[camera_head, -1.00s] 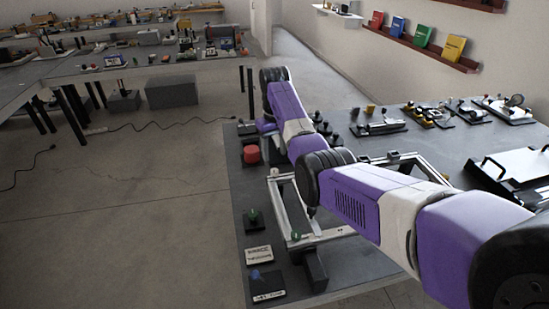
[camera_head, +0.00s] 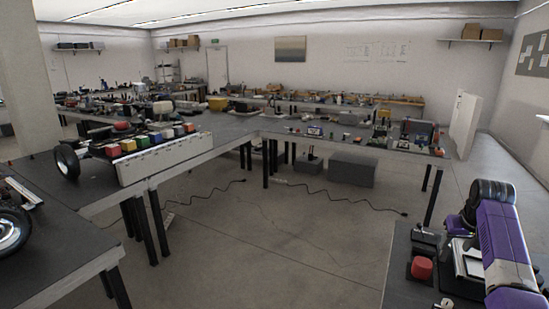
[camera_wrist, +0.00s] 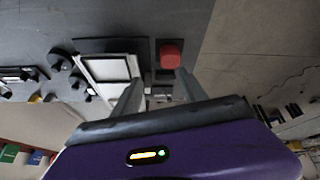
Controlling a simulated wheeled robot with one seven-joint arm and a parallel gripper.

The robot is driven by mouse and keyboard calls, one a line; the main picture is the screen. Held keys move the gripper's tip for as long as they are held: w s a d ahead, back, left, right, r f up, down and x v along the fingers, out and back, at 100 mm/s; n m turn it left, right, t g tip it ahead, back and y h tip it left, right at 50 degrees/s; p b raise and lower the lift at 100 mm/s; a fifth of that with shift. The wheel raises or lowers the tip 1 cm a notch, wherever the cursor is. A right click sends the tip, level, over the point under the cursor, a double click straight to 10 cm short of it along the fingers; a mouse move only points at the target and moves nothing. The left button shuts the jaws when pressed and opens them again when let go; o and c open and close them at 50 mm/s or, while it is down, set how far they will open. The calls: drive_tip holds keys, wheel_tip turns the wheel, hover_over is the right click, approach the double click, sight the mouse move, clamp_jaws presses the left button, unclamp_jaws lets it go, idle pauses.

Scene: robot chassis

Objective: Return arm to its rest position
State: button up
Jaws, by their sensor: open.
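My purple arm reaches over a grey worktable (camera_head: 402,285) at the right edge of the head view. My gripper is not clearly visible there. In the wrist view, my gripper (camera_wrist: 160,78) shows its two grey fingers spread apart, with nothing held between them. Beyond the fingertips, a red knob (camera_wrist: 170,54) stands on a dark base on the tabletop. The same red knob (camera_head: 421,268) shows in the head view, just left of my arm. A pale rectangular frame (camera_wrist: 108,68) lies to the left of the fingers in the wrist view.
Small dark parts (camera_wrist: 60,63) lie on the tabletop left of the frame. Open floor (camera_head: 260,240) with a black cable separates this table from a long bench (camera_head: 190,150) with coloured blocks and a wheel. A grey box (camera_head: 353,168) stands under the far bench.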

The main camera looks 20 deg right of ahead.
drive_tip(key=w+a+f+t+h, duration=0.4)
drive_tip(key=a+f+t, duration=0.15)
drive_tip(key=a, duration=0.45)
drive_tip(key=s+a+f+n+t, duration=0.1)
drive_tip(key=s+a+t, duration=0.15)
drive_tip(key=a, duration=0.55)
drive_tip(key=s+a+f+n+t, duration=0.15)
drive_tip(key=s+a, duration=0.25)
drive_tip(key=a, duration=0.4)
drive_tip(key=s+a+r+n+t+y+b, duration=0.1)
drive_tip(key=s+a+r+t+y, duration=0.15)
drive_tip(key=s+a, duration=0.9)
drive_tip(key=s+a+r+n+t+y+b, duration=0.15)
drive_tip(key=s+a+r, duration=0.25)
drive_tip(key=s+a, duration=0.8)
drive_tip(key=s+a+f+n+g+y, duration=0.2)
drive_tip(key=s+a+y, duration=0.1)
drive_tip(key=s, duration=0.8)
drive_tip(key=shift+s+a+y, duration=0.25)
drive_tip(key=shift+a+y, duration=0.05)
drive_tip(key=shift+a, duration=0.4)
